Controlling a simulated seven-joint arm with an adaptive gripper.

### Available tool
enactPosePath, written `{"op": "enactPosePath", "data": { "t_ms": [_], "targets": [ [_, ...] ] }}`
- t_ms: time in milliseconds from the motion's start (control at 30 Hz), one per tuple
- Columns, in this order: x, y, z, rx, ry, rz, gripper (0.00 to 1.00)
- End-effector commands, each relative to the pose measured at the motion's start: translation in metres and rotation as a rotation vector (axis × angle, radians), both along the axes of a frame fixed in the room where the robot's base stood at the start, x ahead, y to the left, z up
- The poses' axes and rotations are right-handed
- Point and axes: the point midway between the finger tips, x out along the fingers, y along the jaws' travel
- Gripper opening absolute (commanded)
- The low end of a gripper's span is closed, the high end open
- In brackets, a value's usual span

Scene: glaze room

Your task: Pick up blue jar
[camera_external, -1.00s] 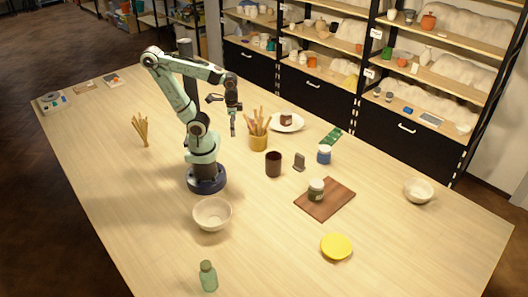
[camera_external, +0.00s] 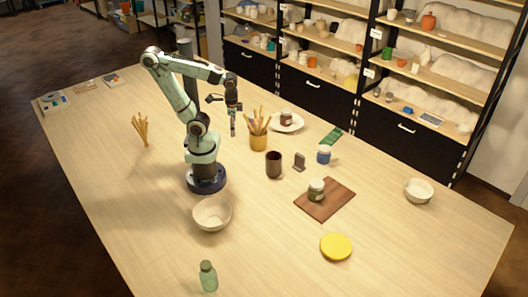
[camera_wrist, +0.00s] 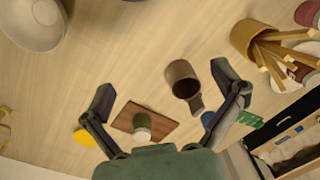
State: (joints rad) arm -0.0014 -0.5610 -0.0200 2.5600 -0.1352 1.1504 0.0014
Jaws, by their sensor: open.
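The blue jar (camera_external: 324,154) stands upright on the table, right of the dark cup, with a pale lid. In the wrist view a bit of blue (camera_wrist: 207,119) shows beside my right-hand finger, which hides most of it. My gripper (camera_external: 233,122) is raised above the table, left of the jar and well apart from it. In the wrist view my gripper (camera_wrist: 164,88) has its two fingers spread wide with nothing held between them.
A tool pot (camera_external: 258,141) stands near my gripper. A green jar (camera_external: 316,190) sits on a brown board (camera_external: 338,204). A green item (camera_external: 332,136) lies behind the jar.

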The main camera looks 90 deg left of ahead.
Motion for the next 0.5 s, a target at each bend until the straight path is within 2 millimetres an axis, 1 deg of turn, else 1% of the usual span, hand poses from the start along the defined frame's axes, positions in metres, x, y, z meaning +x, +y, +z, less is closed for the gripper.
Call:
{"op": "enactPosePath", "data": {
  "t_ms": [300,367,433,467,500],
  "targets": [
    [0.000,0.000,0.000,0.000,0.000,-0.002,0.99],
    [0.003,0.000,0.000,0.002,-0.015,-0.012,0.99],
    [0.014,0.001,0.001,0.005,-0.067,-0.035,0.99],
    [0.024,0.000,0.005,0.007,-0.111,-0.049,0.99],
    [0.042,0.000,0.015,0.010,-0.190,-0.074,0.99]
  ]
}}
